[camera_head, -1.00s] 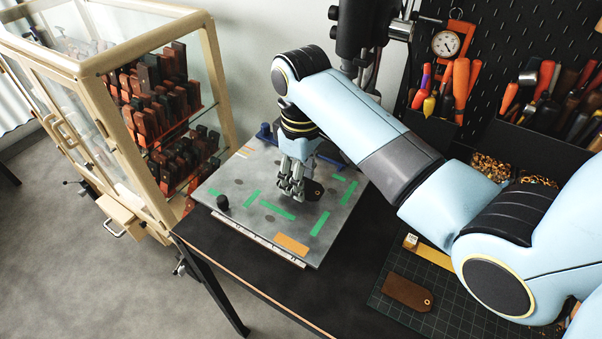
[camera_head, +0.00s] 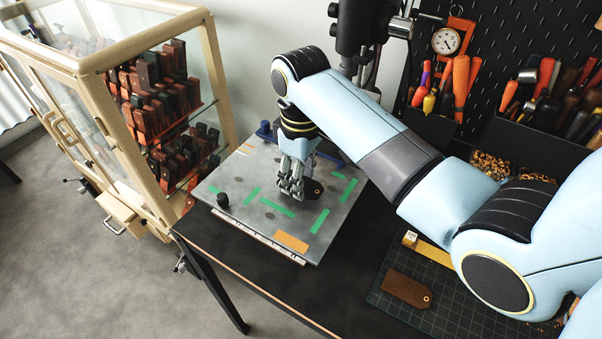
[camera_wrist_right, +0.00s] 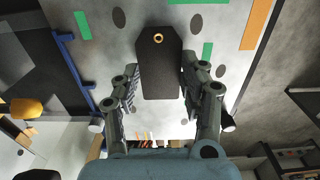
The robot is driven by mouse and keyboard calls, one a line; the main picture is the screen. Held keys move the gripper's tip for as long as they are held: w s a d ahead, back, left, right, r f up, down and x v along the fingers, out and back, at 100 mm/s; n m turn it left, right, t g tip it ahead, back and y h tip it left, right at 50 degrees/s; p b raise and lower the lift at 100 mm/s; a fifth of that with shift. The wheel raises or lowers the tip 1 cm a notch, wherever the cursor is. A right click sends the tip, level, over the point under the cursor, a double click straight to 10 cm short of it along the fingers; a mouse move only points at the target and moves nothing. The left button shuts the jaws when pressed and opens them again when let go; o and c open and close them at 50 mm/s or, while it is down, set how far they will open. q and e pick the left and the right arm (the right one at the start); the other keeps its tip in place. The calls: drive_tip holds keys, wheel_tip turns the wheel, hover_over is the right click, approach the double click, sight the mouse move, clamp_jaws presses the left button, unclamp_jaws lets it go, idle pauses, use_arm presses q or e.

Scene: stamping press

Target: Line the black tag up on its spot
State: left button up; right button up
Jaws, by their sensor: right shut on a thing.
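The black tag (camera_head: 314,190), with cut corners and a brass eyelet, is on or just above the grey metal plate (camera_head: 240,187); the gap cannot be judged. My right gripper (camera_head: 290,189) points down over the plate, shut on the tag. In the right wrist view the tag (camera_wrist_right: 160,62) lies between the two fingers, its eyelet end sticking out past them. Green tape strips (camera_head: 277,208) mark the plate around it. The fingers hide part of the tag in the head view. My left gripper is not in view.
A blue part (camera_head: 264,130) is at the back. A brown tag (camera_head: 406,290) lies on the cutting mat (camera_head: 440,318). A glass cabinet (camera_head: 72,66) stands left.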

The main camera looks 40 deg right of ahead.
drive_tip(key=shift+f, duration=1)
drive_tip(key=o, duration=1)
drive_tip(key=shift+c, duration=0.7)
drive_tip(key=shift+r, duration=3.55)
